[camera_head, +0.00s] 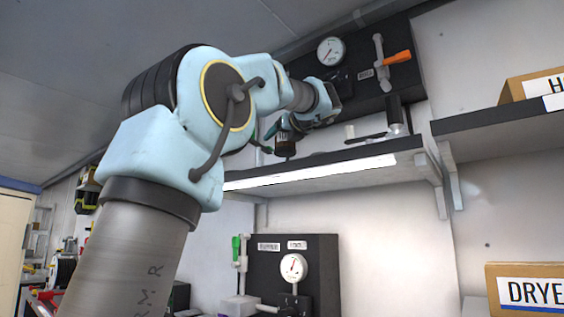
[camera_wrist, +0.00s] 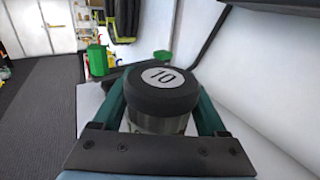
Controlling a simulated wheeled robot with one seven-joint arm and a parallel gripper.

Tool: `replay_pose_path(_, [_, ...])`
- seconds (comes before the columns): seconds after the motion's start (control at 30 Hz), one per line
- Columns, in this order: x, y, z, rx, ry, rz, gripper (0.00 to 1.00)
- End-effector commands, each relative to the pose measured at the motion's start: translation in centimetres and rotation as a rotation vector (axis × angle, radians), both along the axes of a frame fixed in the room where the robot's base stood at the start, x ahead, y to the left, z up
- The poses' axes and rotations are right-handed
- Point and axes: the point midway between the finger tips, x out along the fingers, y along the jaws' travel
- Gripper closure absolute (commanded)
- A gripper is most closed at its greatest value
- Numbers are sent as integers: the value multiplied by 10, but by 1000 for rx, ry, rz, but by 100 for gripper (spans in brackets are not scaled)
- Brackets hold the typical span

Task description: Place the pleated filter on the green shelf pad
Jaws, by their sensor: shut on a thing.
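My gripper (camera_wrist: 160,100) is shut on a round part with a black cap marked "10" (camera_wrist: 162,88) and a greyish body below it. I take it to be the pleated filter; its pleats are not clear. One teal finger is on each side. In the head view my gripper (camera_head: 284,132) holds the dark part (camera_head: 285,147) above the left part of the wall shelf (camera_head: 315,172). I cannot tell whether it touches the shelf. A small green patch (camera_wrist: 162,55) shows beyond the cap in the wrist view; I cannot tell whether it is the pad.
A black panel with a gauge (camera_head: 331,51) and an orange-handled valve (camera_head: 397,57) is behind the shelf. A dark lamp-like piece (camera_head: 396,112) stands near its right end. Another gauge panel (camera_head: 322,255) is below. A second shelf (camera_head: 490,130) with a box is at right.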

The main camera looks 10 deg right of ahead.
Motion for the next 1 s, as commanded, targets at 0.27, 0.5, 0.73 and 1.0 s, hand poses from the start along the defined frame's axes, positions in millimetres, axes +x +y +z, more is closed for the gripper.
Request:
replay_pose_path(0.27, [0,0,-33,2,0,-1,85])
replay_pose_path(0.5, [0,0,-49,-1,-1,0,85])
replay_pose_path(0.73, [0,0,-50,-1,-1,0,85])
replay_pose_path(1.0, [0,0,-50,-1,0,0,0])
